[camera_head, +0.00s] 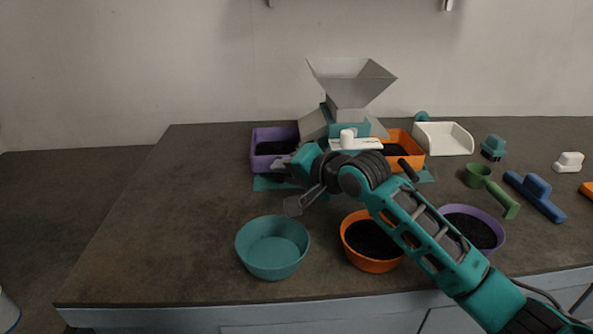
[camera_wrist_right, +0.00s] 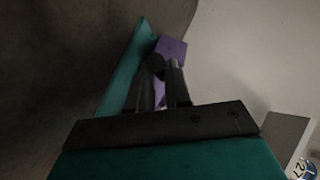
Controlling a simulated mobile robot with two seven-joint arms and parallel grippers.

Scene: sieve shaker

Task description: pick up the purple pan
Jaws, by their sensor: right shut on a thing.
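The purple pan (camera_head: 262,137) is a rectangular tray with dark contents, on the left side of the teal and grey sieve shaker (camera_head: 350,95). My right arm reaches in from the lower right, and its gripper (camera_head: 281,163) is at the pan's near right side. In the right wrist view the gripper's dark fingers (camera_wrist_right: 160,88) are shut on a purple wall of the pan (camera_wrist_right: 170,48). The hand partly hides the pan's front right. I cannot tell whether the pan is lifted clear of its base. My left gripper is not in view.
An orange pan (camera_head: 416,163) is at the shaker's right. A teal bowl (camera_head: 272,265), an orange bowl (camera_head: 370,264) and a purple bowl (camera_head: 498,228) stand near the front edge. A white scoop-like tray (camera_head: 445,138), a green scoop (camera_head: 478,175) and a blue tool (camera_head: 535,190) lie right. The table's left is clear.

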